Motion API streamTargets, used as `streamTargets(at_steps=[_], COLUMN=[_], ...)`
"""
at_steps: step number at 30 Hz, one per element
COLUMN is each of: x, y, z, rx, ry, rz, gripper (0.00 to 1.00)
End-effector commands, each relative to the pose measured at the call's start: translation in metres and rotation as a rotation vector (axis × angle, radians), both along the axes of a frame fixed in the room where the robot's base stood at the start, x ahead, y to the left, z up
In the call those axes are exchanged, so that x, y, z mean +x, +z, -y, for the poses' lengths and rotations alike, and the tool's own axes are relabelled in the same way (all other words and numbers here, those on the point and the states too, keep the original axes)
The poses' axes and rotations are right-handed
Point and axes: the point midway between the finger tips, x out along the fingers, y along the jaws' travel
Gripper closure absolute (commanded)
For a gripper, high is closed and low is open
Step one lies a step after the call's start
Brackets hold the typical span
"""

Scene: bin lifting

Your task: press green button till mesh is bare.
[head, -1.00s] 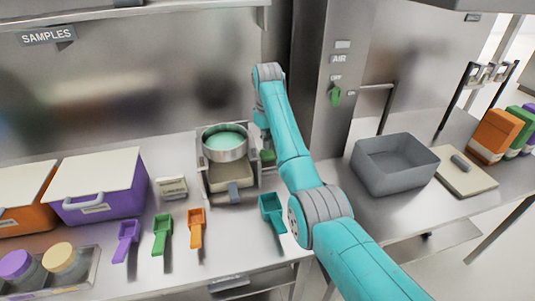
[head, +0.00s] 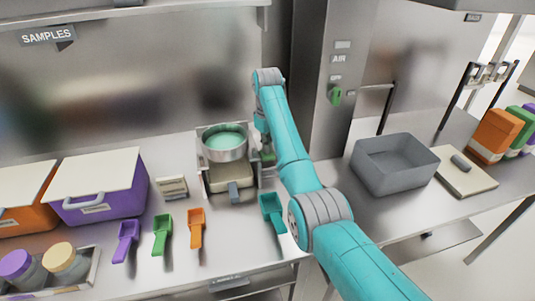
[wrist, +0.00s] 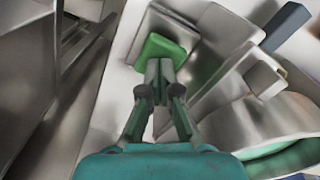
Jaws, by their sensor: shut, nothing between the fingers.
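The green button (wrist: 168,47) is on a pale housing beside the sieve shaker; in the head view it is mostly hidden behind my gripper. My gripper (wrist: 160,68) is shut and empty, pointing down with its fingertips at the button's near edge. I cannot tell whether they press it. The round metal sieve (head: 224,154) sits on top of the shaker. Green material (head: 224,138) covers most of what shows inside it, so the mesh is hidden. The sieve's rim and the green material (wrist: 285,160) also show in the wrist view at lower right.
Purple, green, orange and teal scoops (head: 272,210) lie in front of the shaker. Lidded purple (head: 100,207) and orange bins stand at left. A grey empty bin (head: 392,178) stands at right. A steel column with an AIR switch (head: 335,95) rises behind my arm.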

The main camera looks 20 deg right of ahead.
Motion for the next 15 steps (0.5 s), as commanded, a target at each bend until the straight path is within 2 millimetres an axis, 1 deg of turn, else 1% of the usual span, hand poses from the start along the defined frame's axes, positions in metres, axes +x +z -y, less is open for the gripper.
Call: streamTargets(at_steps=[11, 15], x=[0.0, 0.0], y=[-0.017, -0.016], z=[0.0, 0.0], rx=[0.0, 0.0], ry=[0.0, 0.0], rz=[0.0, 0.0], gripper=[1.0, 1.0])
